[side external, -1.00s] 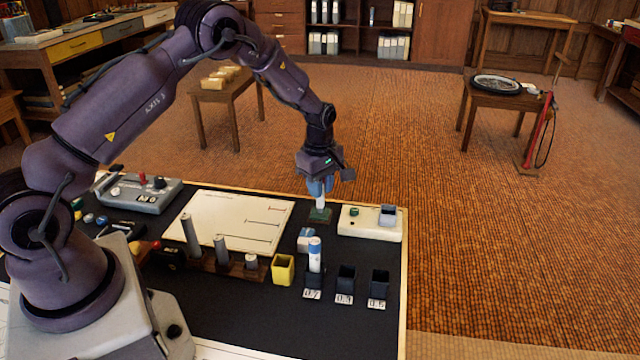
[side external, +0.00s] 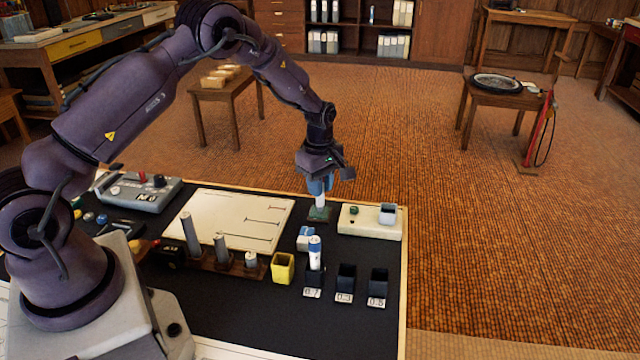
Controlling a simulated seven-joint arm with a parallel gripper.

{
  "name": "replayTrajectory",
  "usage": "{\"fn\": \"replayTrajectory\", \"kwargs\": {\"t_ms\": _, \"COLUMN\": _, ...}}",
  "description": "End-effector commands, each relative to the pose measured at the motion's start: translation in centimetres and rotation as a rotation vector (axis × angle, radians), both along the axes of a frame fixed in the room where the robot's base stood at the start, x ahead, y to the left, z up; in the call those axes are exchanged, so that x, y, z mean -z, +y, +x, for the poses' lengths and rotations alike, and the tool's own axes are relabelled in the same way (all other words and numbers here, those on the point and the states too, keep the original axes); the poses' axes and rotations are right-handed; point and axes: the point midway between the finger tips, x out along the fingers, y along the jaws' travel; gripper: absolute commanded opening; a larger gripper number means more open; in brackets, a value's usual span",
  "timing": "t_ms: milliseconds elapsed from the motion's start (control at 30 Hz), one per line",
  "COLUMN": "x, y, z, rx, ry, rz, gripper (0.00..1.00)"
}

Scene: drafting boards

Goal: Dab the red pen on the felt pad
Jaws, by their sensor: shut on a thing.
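My gripper (side external: 320,187) is shut on a pen (side external: 320,201), which it holds upright with the tip end down. Only a short white stretch of the pen shows below the blue fingers; no red on it can be made out. The small dark green felt pad (side external: 319,215) lies right under the pen. The pen's lower end is at or just over the pad; I cannot tell whether it touches.
A blue and white pen (side external: 315,251) stands in the left of three black holders, labelled 0.7. A yellow cup (side external: 283,268), grey posts on a wooden stand (side external: 220,265) and a drawing sheet (side external: 210,206) lie left. A cream box (side external: 370,222) sits right of the pad.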

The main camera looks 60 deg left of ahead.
Motion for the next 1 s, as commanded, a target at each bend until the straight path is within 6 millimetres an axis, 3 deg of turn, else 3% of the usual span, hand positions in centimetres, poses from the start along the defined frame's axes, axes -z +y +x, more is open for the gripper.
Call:
{"fn": "replayTrajectory", "kwargs": {"t_ms": 267, "x": 0.0, "y": 0.0, "z": -0.1, "rx": 0.000, "ry": 0.003, "rz": 0.000, "gripper": 0.00}}
{"fn": "replayTrajectory", "kwargs": {"t_ms": 1000, "x": -4.6, "y": 0.0, "z": 0.0, "rx": 0.000, "ry": 0.000, "rz": 0.000, "gripper": 0.00}}
